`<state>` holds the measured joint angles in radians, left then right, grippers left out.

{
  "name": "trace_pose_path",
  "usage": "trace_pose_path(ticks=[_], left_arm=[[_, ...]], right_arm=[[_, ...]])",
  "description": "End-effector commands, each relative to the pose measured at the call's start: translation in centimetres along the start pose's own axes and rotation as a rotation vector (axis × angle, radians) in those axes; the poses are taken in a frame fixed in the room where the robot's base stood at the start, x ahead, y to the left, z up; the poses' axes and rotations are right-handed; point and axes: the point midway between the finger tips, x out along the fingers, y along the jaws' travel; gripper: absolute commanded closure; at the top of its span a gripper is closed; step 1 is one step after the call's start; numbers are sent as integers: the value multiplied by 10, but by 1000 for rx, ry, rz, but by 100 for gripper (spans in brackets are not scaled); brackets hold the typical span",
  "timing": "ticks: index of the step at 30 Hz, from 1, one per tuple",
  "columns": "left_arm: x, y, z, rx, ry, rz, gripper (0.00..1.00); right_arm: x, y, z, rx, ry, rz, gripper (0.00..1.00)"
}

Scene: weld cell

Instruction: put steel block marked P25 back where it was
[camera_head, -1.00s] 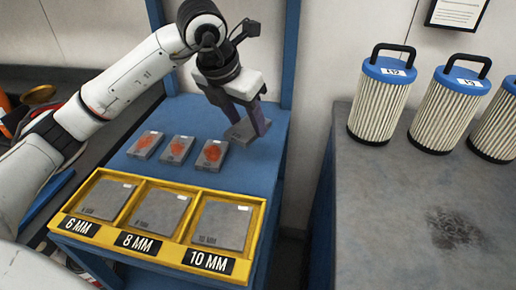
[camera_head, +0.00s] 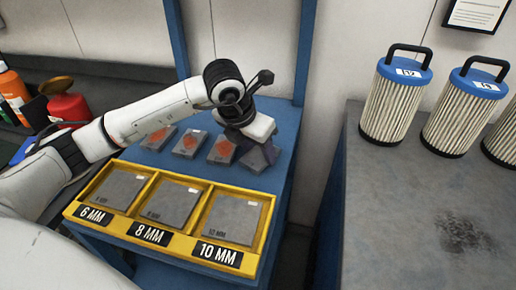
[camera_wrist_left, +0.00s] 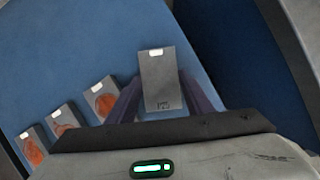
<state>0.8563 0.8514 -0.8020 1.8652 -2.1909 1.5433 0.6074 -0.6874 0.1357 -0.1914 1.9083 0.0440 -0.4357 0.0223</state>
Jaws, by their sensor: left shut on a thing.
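The steel block marked P25 is a grey plate with a small white label; in the left wrist view the block (camera_wrist_left: 160,80) sits between the two fingers. My left gripper (camera_head: 260,156) is shut on it at the right side of the blue table (camera_head: 283,148), just right of a row of three blocks. In the head view the gripper mostly hides the block. I cannot tell whether it touches the table. The left gripper also shows in the left wrist view (camera_wrist_left: 160,98). My right gripper is not in view.
Three grey blocks with orange marks, the left (camera_head: 159,138), middle (camera_head: 189,144) and right (camera_head: 221,149), lie in a row. A yellow tray (camera_head: 160,237) labelled 6 MM, 8 MM and 10 MM holds grey plates in front. Filters (camera_head: 395,98) stand on the grey bench (camera_head: 400,220).

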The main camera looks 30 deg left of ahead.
Motion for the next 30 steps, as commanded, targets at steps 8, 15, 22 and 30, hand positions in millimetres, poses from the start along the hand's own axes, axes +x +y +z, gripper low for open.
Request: trace_pose_path(ticks=[8, 15, 22, 30], left_arm=[[1, 0, 0, 0, 0, 0, 35], [0, 0, 0, 0, 0, 0, 35], [-20, 0, 2, 1, -4, 0, 35], [-78, 0, 2, 1, -5, 0, 35]], right_arm=[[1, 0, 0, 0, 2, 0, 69], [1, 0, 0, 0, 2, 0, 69], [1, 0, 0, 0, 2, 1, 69], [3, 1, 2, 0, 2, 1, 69]])
